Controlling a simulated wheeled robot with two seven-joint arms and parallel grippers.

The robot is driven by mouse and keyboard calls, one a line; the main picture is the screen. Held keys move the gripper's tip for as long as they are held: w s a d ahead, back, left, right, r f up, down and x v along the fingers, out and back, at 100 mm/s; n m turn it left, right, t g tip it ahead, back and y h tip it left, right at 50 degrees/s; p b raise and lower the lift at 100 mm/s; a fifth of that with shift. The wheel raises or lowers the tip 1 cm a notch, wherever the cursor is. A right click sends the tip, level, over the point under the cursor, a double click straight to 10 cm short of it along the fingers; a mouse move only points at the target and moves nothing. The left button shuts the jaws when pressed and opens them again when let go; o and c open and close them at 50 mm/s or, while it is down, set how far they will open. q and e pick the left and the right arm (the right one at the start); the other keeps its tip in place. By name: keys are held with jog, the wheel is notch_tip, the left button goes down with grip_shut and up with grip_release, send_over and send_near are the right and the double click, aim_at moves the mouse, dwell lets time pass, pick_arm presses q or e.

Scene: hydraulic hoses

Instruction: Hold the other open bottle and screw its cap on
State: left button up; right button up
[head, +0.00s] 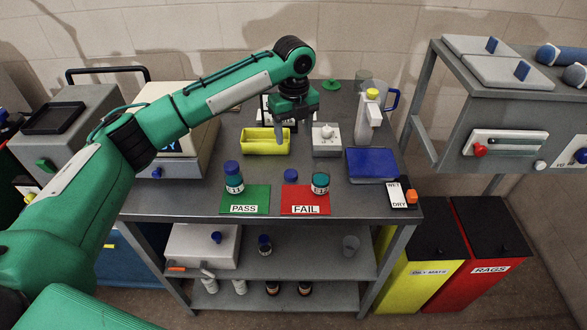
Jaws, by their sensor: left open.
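A bottle with a blue cap (232,168) and a label stands upright at the back of the green PASS mat (262,197). A second bottle (320,185), dark with a pale label, stands upright at the back right of the red FAIL mat (295,198); it shows no blue cap on top. A loose blue cap (291,175) sits at the back of the red mat, left of this bottle. My left gripper (279,132) points down over the yellow tray's right end, behind the bottles and apart from them. It is open and appears empty. My right gripper is out of view.
The yellow tray (257,148), a grey box with a knob (327,148), a spray bottle (369,118), a blue box (372,165) and a WET/DRY block (400,194) stand on the grey table. Lower shelves hold more bottles.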

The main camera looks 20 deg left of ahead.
pick_arm(q)
jog(key=p, duration=0.1)
send_over(291, 173)
jog(key=f, duration=0.7)
jog(key=shift+d+f, duration=0.2)
jog(key=shift+d, duration=0.05)
jog(key=shift+w+f, duration=0.1)
jog(key=shift+f, duration=0.45)
jog(key=f, duration=0.1)
jog(key=f+p, duration=0.1)
jog(key=f, duration=0.1)
jog(key=f+p, duration=0.1)
jog(key=shift+s+a+f, duration=0.2)
jog(key=shift+a+f, duration=0.05)
jog(key=shift+f, duration=0.35)
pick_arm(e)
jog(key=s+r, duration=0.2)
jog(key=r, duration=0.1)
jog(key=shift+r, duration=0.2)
pick_arm(q)
jog(key=shift+c, duration=0.2)
